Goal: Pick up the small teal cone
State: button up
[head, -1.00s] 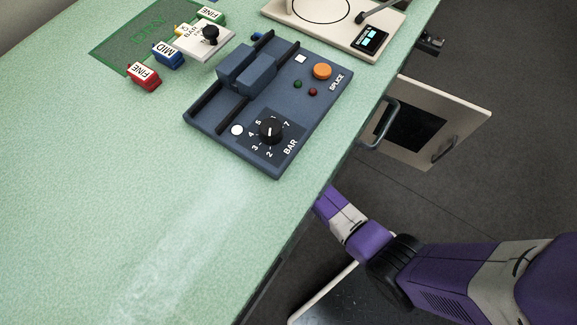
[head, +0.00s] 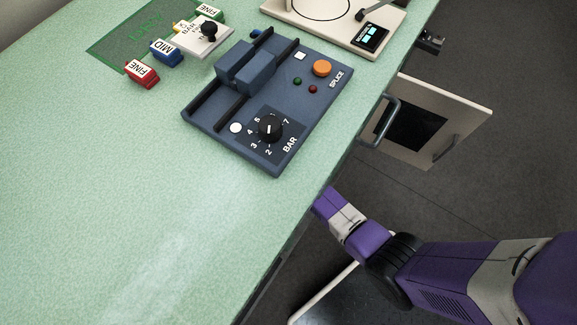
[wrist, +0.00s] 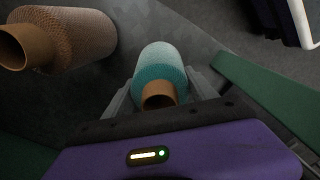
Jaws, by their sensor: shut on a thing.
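The small teal cone (wrist: 160,66) is in the middle of the wrist view, with its brown tube end (wrist: 158,95) toward the camera. My gripper (wrist: 160,88) is shut on it, with one grey finger on each side. The lower part of the tube is hidden behind the dark edge of my gripper. In the head view my purple arm reaches down beside the table's edge. The gripper and the cone do not show there.
A larger tan cone (wrist: 75,35) with a brown tube lies left of the teal one. A green edge (wrist: 265,95) runs along the right. The green table (head: 130,210) bears a blue splice box (head: 215,120). An open cabinet door (head: 470,118) stands out beyond the table.

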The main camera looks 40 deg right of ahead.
jog(key=shift+r+p, duration=0.45)
jog(key=shift+r, duration=0.4)
notch_tip(320, 180, up, 2)
jog(key=shift+r+p, duration=0.25)
jog(key=shift+p, duration=0.35)
jog(key=s+d+p, duration=0.1)
jog(key=s+d, duration=0.1)
jog(key=s, duration=0.6)
jog(key=s+d+p, duration=0.1)
jog(key=s+d, duration=0.2)
jog(key=s, duration=0.6)
jog(key=shift+s+d+f+p, duration=0.15)
jog(key=shift+d+f+p, duration=0.15)
jog(key=shift+f+p, duration=0.1)
